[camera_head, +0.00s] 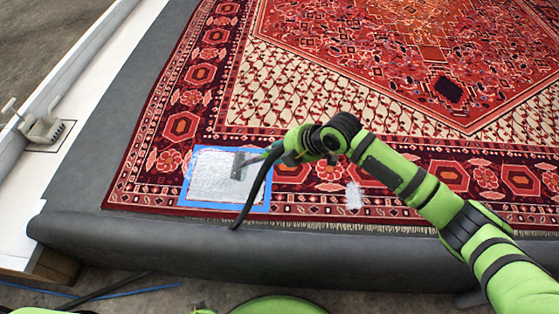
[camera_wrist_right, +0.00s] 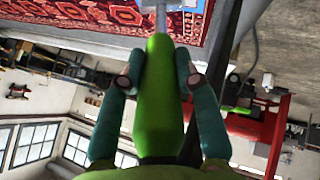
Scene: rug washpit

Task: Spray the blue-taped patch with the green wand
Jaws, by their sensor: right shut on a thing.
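The blue-taped patch (camera_head: 210,182) is a square near the rug's front left corner, and most of its inside is covered white. My right gripper (camera_head: 284,153) is just right of the patch, above the rug. In the wrist view the right gripper (camera_wrist_right: 158,85) has its two teal fingers shut on the green wand (camera_wrist_right: 158,110). The wand's grey nozzle end (camera_head: 239,164) shows over the patch's upper right part in the head view. I cannot tell its height above the rug. My left gripper is in neither view.
The patterned red rug (camera_head: 330,95) lies on a grey mat with a rolled front edge (camera_head: 150,234). A black hose (camera_head: 252,196) hangs from the wand across the patch's right edge. A small white spot (camera_head: 353,196) lies on the rug further right. A pale curb (camera_head: 90,75) runs along the left.

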